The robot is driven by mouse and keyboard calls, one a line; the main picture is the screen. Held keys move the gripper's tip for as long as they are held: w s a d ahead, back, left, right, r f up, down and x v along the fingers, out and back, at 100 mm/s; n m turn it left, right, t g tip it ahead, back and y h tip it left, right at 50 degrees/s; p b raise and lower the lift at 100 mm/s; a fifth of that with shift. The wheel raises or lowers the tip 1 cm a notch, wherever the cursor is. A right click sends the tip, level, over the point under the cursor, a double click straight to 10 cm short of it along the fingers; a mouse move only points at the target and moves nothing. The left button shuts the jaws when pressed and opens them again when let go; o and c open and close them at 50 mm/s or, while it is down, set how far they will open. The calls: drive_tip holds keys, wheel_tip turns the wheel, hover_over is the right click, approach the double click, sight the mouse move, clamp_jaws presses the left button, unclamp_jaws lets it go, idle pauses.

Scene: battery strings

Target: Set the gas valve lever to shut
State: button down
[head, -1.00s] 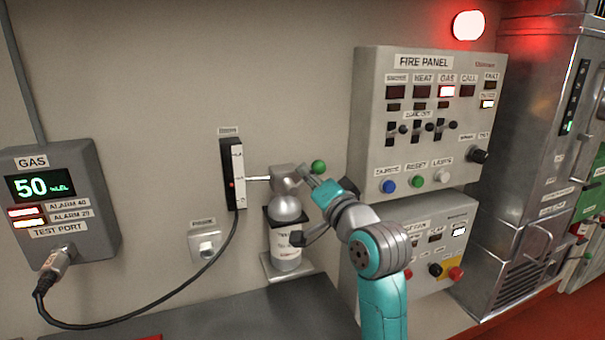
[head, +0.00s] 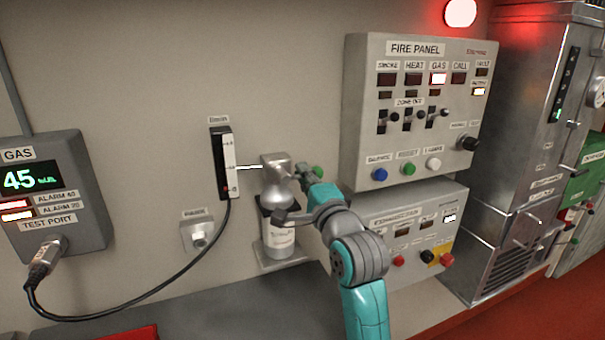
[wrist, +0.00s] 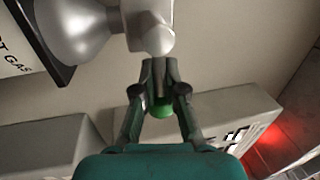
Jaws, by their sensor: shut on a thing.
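The gas valve (head: 274,180) is a grey metal head on top of a white test gas cylinder (head: 280,236). Its lever ends in a green ball (head: 318,172) and points to the right, roughly level, in the head view. My gripper (head: 302,173) is at the lever, just right of the valve. In the wrist view the fingers (wrist: 159,72) are shut on the lever, with the green ball (wrist: 160,108) between them on the near side. The silver valve body (wrist: 150,25) shows just beyond the fingertips.
A flow gauge (head: 221,163) is piped to the valve. The gas detector (head: 50,190) reads 45 with alarm lamps lit; a black hose (head: 130,312) hangs from it. The fire panel (head: 410,110) and a lower panel (head: 415,230) stand close right of my arm.

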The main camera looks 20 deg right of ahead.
drive_tip(key=shift+s+d+h, duration=0.15)
drive_tip(key=shift+d+h, duration=0.25)
drive_tip(key=shift+d, duration=0.1)
drive_tip(key=c, duration=1.2)
unclamp_jaws()
drive_tip(key=shift+c, duration=0.2)
drive_tip(key=shift+s+d, duration=0.1)
drive_tip(key=shift+d, duration=0.15)
drive_tip(key=shift+a, duration=0.1)
drive_tip(key=s, duration=0.4)
drive_tip(key=s+f, duration=0.1)
drive_tip(key=s, duration=0.2)
drive_tip(key=s+f, duration=0.1)
drive_tip(key=s, duration=0.3)
drive_tip(key=shift+s+f, duration=0.25)
drive_tip(key=shift+s, duration=0.1)
